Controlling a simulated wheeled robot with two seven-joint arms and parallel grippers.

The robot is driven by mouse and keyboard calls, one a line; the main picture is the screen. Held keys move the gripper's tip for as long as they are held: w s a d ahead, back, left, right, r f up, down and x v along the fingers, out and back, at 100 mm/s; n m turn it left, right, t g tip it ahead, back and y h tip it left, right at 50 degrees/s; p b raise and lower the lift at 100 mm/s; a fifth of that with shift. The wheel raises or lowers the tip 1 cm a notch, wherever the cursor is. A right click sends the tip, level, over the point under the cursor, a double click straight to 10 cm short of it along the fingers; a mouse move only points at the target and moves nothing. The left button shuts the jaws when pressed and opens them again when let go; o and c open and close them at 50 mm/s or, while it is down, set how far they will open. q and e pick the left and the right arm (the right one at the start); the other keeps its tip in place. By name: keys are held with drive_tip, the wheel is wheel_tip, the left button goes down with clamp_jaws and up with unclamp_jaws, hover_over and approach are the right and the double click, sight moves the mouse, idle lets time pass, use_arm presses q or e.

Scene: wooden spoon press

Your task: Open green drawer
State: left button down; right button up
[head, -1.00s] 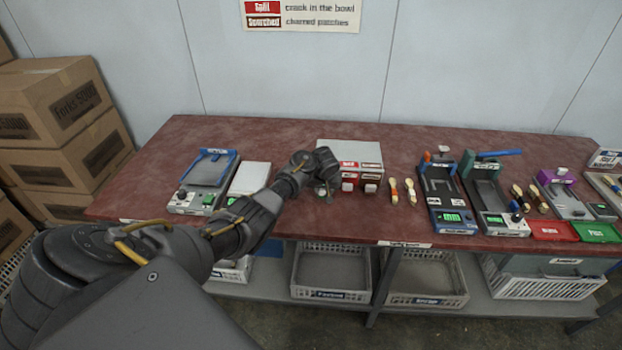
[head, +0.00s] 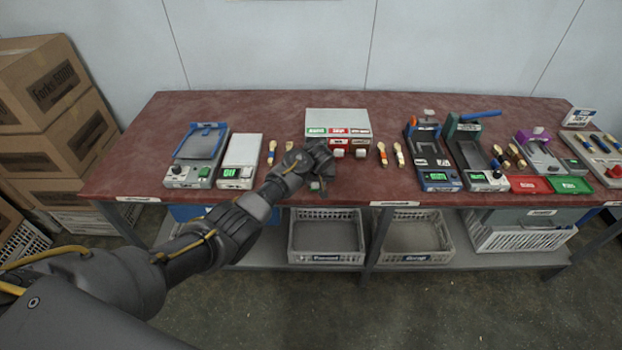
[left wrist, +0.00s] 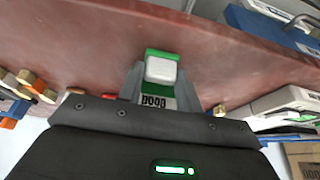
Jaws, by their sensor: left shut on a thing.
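The small white drawer cabinet (head: 338,114) stands on the table, with a green label at its left and red-labelled drawers beside it. The green drawer (left wrist: 163,54) has a white knob (left wrist: 161,71) and shows in the left wrist view between my fingers. In the head view a bit of green drawer (head: 316,186) shows below my left gripper (head: 317,175), well forward of the red drawers' knobs, so it is pulled out. The gripper is shut on the knob. My wrist hides most of the drawer in the head view. My right gripper is not in view.
A white device with a green display (head: 240,162) and a blue-framed device (head: 196,155) stand to the left. Grey crates (head: 326,237) sit on the shelf below the table.

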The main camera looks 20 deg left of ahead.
use_arm(q)
drive_tip(key=c, duration=1.2)
unclamp_jaws()
drive_tip(key=shift+o, duration=1.2)
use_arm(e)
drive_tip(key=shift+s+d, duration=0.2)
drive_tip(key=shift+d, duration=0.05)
use_arm(q)
drive_tip(key=shift+r, duration=0.1)
drive_tip(key=v, duration=1)
drive_tip(key=shift+r, duration=0.25)
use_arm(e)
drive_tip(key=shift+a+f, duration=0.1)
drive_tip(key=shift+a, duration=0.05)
use_arm(q)
drive_tip(key=shift+s, duration=0.1)
